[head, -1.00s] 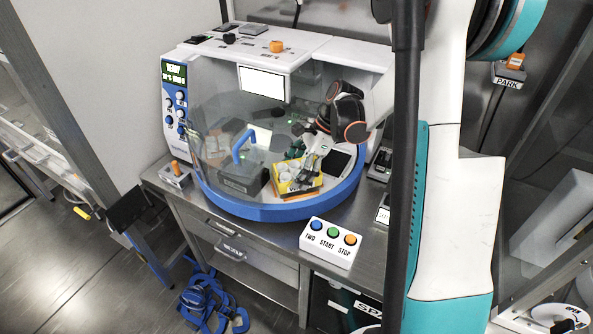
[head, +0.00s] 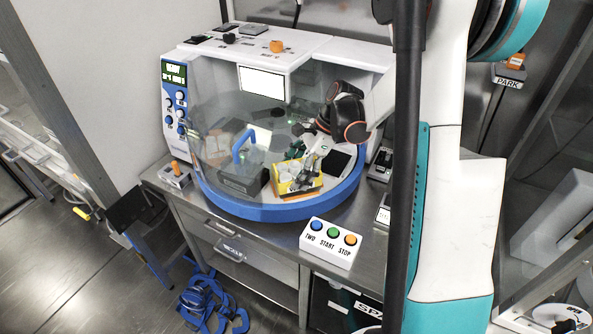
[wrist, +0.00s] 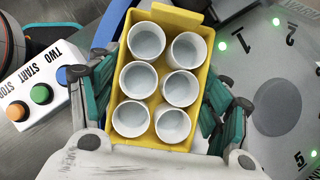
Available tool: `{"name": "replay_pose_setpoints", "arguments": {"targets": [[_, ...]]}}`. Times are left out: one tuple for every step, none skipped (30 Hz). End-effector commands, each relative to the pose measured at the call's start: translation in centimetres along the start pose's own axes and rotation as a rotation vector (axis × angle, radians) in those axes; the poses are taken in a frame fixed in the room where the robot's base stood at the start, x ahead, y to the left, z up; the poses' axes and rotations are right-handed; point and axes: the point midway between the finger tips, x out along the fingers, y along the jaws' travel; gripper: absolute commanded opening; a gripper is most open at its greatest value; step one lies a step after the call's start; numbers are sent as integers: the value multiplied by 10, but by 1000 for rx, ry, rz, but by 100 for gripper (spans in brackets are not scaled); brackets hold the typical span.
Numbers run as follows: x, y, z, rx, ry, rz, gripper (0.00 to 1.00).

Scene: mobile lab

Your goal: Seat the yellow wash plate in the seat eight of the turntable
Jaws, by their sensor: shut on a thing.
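The yellow wash plate (wrist: 156,147) holds several round white wells and fills the middle of the wrist view. My gripper (wrist: 160,95) is shut on it, with teal-and-black fingers against its left and right sides. In the head view the plate (head: 299,190) is inside the machine at the front right of its bowl, with my gripper (head: 306,170) over it. The grey turntable (wrist: 280,105) lies to the right in the wrist view, with numbers 1, 2 and 5 and green lights showing. Seat eight is not visible. I cannot tell whether the plate touches the turntable.
The machine's blue rim (head: 270,212) and clear cover with a blue handle (head: 243,146) surround the turntable. A dark block (head: 243,180) stands left of the plate. A button box (head: 331,240) with blue, green and orange buttons sits in front on the bench.

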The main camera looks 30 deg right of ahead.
Motion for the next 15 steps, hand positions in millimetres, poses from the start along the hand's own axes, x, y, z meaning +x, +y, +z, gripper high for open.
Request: {"name": "replay_pose_setpoints", "arguments": {"targets": [[1,0,-1,0,0,0,42],[2,0,-1,0,0,0,42],[3,0,-2,0,0,0,42],[3,0,-2,0,0,0,42],[4,0,-2,0,0,0,42],[5,0,-3,0,0,0,42],[5,0,-3,0,0,0,42],[6,0,-4,0,0,0,42],[7,0,-4,0,0,0,42],[7,0,-4,0,0,0,42],[8,0,-5,0,0,0,42],[9,0,-5,0,0,0,42],[9,0,-5,0,0,0,42],[10,0,-6,0,0,0,42],[11,0,-6,0,0,0,42]]}}
